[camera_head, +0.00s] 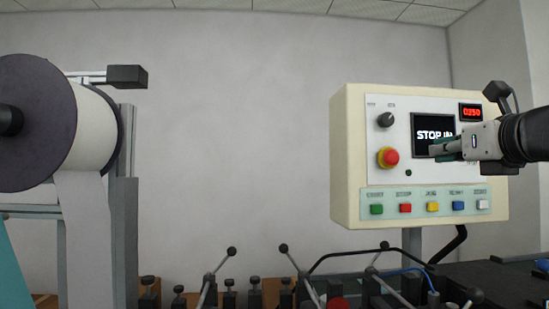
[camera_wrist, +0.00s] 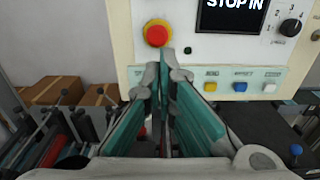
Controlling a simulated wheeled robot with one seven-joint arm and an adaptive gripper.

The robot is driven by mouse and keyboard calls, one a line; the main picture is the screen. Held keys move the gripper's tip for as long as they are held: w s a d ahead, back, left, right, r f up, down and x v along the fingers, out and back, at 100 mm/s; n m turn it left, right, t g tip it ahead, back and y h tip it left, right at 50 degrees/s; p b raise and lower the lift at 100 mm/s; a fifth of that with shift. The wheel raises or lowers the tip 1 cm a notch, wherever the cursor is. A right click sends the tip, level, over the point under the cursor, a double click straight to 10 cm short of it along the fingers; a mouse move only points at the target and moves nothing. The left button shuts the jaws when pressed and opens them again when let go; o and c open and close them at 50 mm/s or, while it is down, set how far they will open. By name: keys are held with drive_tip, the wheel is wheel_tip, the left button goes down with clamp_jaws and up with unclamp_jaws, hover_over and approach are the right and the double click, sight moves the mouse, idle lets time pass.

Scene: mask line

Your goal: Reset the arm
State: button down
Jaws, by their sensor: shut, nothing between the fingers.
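My gripper (camera_head: 434,149) is shut and empty, in front of the cream control box (camera_head: 343,160), its fingers pointing left across the lower part of the dark screen (camera_head: 424,126). In the wrist view the teal-padded fingers of my gripper (camera_wrist: 168,70) come together just below the red stop button (camera_wrist: 157,34). They hide part of the button row there. The red stop button also shows in the head view (camera_head: 390,157), on a yellow base, left of the fingertips. I cannot tell whether the fingers touch the panel.
Coloured buttons, such as the green one (camera_head: 376,209) and the white one (camera_head: 482,204), line the panel's lower strip. Machine levers (camera_head: 283,249) stand below. A large white roll (camera_head: 92,130) is at left. The wall area between roll and box is clear.

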drive_tip(key=s+a+f+n+g+y, duration=0.2)
drive_tip(key=s+a+f+n+g, duration=0.1)
drive_tip(key=a+f+n, duration=0.55)
drive_tip(key=s+a+f+n+g+y, duration=0.2)
drive_tip(key=s+a+f+n+g, duration=0.15)
drive_tip(key=a+f+n, duration=0.55)
drive_tip(key=s+d+f+n+g+h, duration=0.1)
drive_tip(key=s+f+n+g+h, duration=0.2)
drive_tip(key=s+f+n, duration=1.1)
wheel_tip(320, 180, down, 2)
drive_tip(key=n+g, duration=0.3)
drive_tip(key=n, duration=0.1)
drive_tip(key=shift+d+f+n+h, duration=0.15)
drive_tip(key=shift+d+n+h, duration=0.15)
drive_tip(key=shift+d+n, duration=0.05)
